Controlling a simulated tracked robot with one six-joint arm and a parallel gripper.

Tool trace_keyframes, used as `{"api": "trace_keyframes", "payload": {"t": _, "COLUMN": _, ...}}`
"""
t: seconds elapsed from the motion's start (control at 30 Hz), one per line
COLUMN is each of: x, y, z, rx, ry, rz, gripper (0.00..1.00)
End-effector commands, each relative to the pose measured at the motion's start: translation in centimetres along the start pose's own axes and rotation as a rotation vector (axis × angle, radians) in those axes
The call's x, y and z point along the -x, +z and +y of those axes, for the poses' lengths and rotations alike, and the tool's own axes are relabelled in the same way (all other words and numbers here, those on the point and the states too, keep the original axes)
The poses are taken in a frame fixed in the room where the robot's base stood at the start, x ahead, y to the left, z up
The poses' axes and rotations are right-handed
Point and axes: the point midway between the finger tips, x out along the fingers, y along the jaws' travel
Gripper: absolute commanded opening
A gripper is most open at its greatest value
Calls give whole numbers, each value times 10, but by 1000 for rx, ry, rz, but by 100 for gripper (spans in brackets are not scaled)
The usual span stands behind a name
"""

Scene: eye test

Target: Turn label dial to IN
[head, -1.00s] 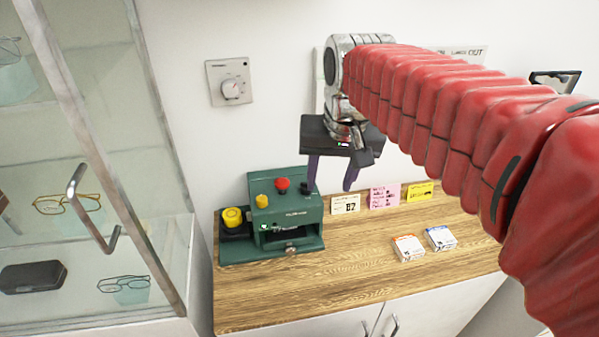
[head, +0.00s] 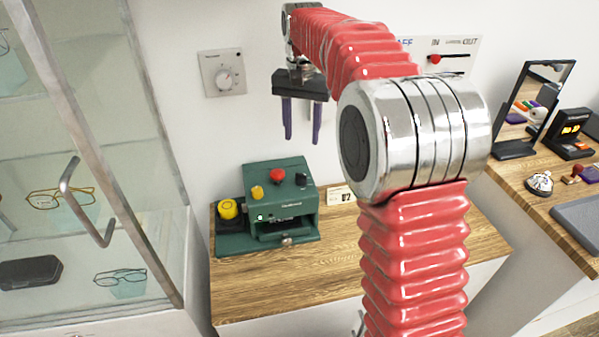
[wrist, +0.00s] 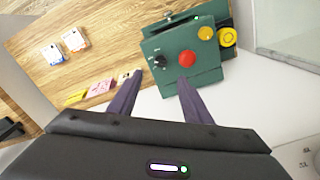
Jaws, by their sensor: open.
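A green machine (head: 300,217) stands on the wooden counter, with a small black dial (head: 302,179) on its top at the right. In the wrist view the black dial (wrist: 160,61) has small white marks around it, too small to read. The red button (wrist: 187,58) sits beside it. My gripper (head: 302,138) is open and empty, fingers pointing down, above the machine and apart from it. In the wrist view my gripper (wrist: 160,79) has its two fingers spread below the dial in the picture. No fingertip visibly touches anything.
A wall dial (head: 223,78) is at upper left. A wall panel (head: 458,48) with a red slider reads IN and OUT. A glass cabinet (head: 108,165) stands left. Small cards (wrist: 98,88) and two boxes (wrist: 75,40) lie on the counter (head: 240,300). A mirror (head: 525,105) stands right.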

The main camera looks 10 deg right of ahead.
Motion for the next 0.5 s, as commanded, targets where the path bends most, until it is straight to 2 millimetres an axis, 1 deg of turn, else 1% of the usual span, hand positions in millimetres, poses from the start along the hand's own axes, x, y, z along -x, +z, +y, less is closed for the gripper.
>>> {"api": "trace_keyframes", "payload": {"t": 0.03, "x": -3, "y": -4, "z": -2, "rx": -7, "ry": 3, "rz": -5, "gripper": 45}}
{"api": "trace_keyframes", "payload": {"t": 0.13, "x": -5, "y": -7, "z": -3, "rx": -13, "ry": 6, "rz": -10, "gripper": 45}}
{"api": "trace_keyframes", "payload": {"t": 0.5, "x": -6, "y": -7, "z": -3, "rx": -14, "ry": 6, "rz": -11, "gripper": 45}}
